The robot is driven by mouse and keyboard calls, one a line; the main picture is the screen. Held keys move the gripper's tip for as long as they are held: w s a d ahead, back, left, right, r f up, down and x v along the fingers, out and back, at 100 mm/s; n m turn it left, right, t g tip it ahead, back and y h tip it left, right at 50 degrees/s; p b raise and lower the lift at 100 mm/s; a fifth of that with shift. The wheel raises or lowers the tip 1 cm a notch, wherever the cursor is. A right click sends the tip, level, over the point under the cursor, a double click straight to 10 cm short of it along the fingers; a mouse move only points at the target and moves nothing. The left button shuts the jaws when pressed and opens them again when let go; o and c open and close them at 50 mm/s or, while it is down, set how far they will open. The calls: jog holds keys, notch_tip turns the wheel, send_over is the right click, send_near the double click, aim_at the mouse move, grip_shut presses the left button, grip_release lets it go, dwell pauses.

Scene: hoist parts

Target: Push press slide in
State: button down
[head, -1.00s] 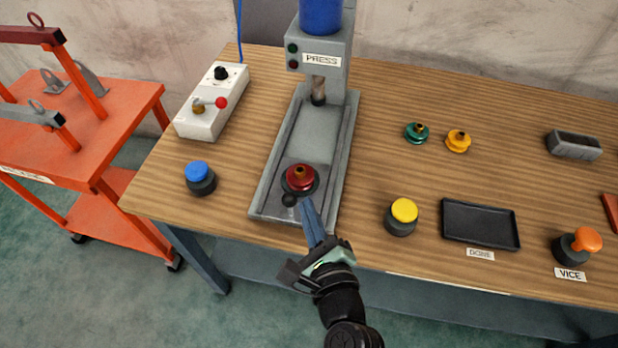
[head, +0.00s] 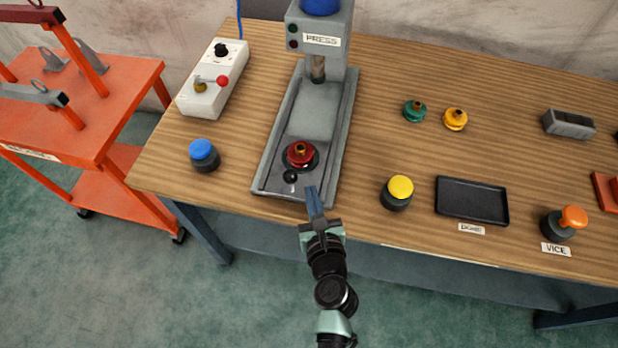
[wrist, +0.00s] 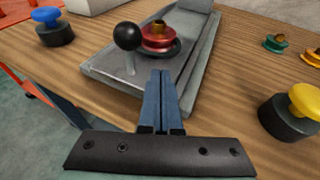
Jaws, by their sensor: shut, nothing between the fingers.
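The press (head: 322,45) stands at the back of the bench, its ram over the far part of a grey track (head: 267,150). The slide (head: 303,165) is at the near end of the track and carries a red part with a brass top (head: 300,153). A black ball knob (head: 290,176) stands at the slide's front; it also shows in the wrist view (wrist: 127,36). My gripper (head: 315,192) is shut and empty, just in front of the track's near end, right of the knob. In the wrist view its fingers (wrist: 160,80) point toward the slide, apart from the knob.
A blue button (head: 203,152) is left of the track and a yellow button (head: 398,190) is right of it. A black tray (head: 472,200), a VICE button (head: 567,222) and green (head: 414,110) and yellow (head: 455,119) parts are further right. A control box (head: 213,82) stands back left.

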aim_at(306, 168)
jog(key=shift+w+a, duration=0.15)
jog(key=shift+w, duration=0.9)
jog(key=shift+w+a, duration=0.1)
jog(key=shift+w, duration=0.9)
